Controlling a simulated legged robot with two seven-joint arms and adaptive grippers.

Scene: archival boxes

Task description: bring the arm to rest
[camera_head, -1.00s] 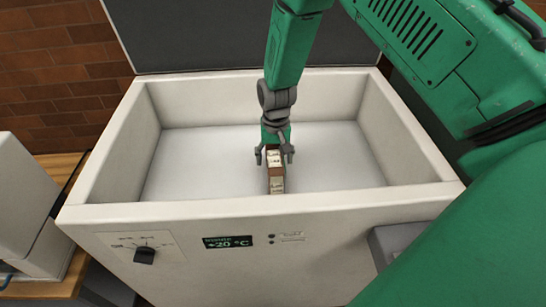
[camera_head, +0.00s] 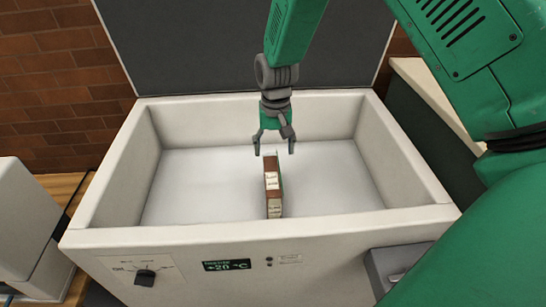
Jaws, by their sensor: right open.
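My right gripper (camera_head: 274,148) hangs over the inside of a white open chest (camera_head: 255,227). Its two fingers are spread and nothing is between them. A small brown archival box (camera_head: 272,188) with pale labels stands upright on the chest's floor, below and slightly nearer than the fingertips. The gripper appears clear of the box. The box's lower front end is close to the front wall, which may hide part of it. My left gripper is not in the view.
The chest's dark lid (camera_head: 245,45) stands open behind it. A knob (camera_head: 145,277) and a small display (camera_head: 227,265) are on its front. A grey ledge (camera_head: 395,265) juts out at the front right. A white unit (camera_head: 28,222) stands at the left. The chest floor around the box is clear.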

